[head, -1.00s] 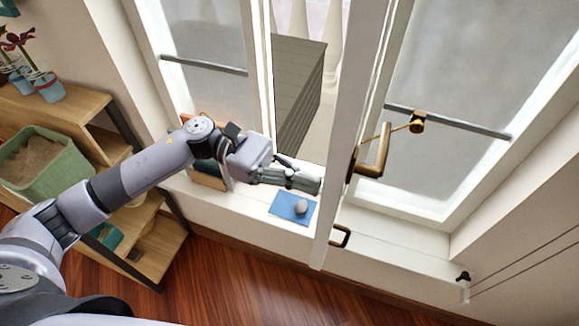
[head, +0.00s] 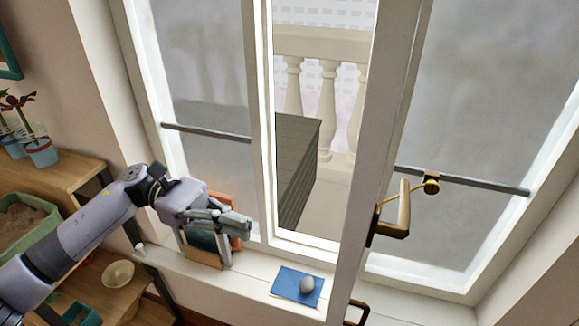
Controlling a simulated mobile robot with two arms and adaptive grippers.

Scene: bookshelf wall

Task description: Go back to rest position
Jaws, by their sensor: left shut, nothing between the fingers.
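My left gripper (head: 238,222) is shut and empty. It is in front of the window at the left, above the white sill and in front of a few books (head: 207,246) standing there. The window (head: 359,170) stands partly open, with its narrow frame edge towards me and a gap onto a balcony. A brass handle (head: 396,212) is on the window frame to the right of the gripper. My right gripper is not in view.
A blue book or mat (head: 287,284) with a grey rounded stone (head: 307,284) lies on the sill. A wooden shelf (head: 70,183) with a green planter (head: 22,228) and flower pots (head: 41,152) stands at the left. A small bowl (head: 118,273) is on a lower shelf.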

